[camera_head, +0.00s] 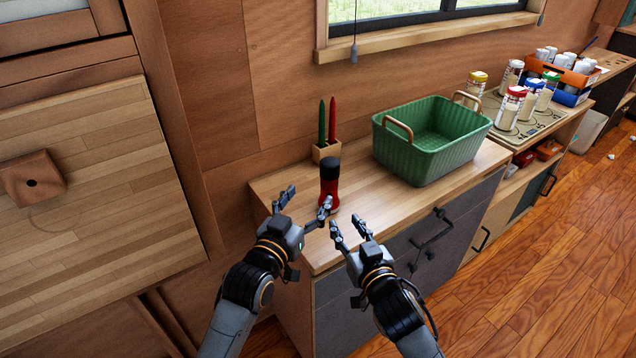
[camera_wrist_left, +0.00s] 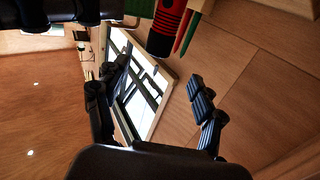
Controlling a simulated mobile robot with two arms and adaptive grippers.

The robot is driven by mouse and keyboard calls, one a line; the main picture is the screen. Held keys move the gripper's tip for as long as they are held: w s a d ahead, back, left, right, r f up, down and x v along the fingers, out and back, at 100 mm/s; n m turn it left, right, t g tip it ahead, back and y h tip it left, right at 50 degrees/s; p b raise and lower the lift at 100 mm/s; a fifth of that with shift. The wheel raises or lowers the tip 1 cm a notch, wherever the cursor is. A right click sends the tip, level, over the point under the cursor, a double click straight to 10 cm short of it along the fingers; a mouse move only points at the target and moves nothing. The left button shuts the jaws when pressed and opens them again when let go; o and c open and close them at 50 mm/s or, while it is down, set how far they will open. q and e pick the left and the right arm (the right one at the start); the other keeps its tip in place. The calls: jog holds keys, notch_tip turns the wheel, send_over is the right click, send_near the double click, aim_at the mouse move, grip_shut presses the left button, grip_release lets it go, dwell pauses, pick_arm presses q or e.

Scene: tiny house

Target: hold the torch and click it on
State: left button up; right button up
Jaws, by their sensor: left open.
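The torch (camera_head: 329,188), red with a black top end, stands upright on the wooden counter (camera_head: 292,217) near its left end. It also shows at the top of the left wrist view (camera_wrist_left: 168,22), where the picture is upside down. My left gripper (camera_head: 304,204) is open and empty, just in front and to the left of the torch, with its right finger close to the torch's lower part. I cannot tell whether that finger touches it. My right gripper (camera_head: 348,226) is open and empty, in front and to the right of the torch, at the counter's front edge.
A wooden holder (camera_head: 327,152) with a green and a red pencil-like stick stands right behind the torch. A green basket (camera_head: 420,160) with handles stands to the right. Jars (camera_head: 510,110) and an orange crate (camera_head: 560,76) are further right. A wall lies behind.

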aim_at(326, 173)
pick_arm(q)
jog(key=x, duration=1.2)
jog(key=shift+w+d, duration=0.2)
jog(key=shift+w, duration=0.05)
jog(key=shift+c, duration=0.2)
jog(key=c, duration=1.3)
pick_arm(e)
jog(key=shift+c, duration=0.4)
grip_shut()
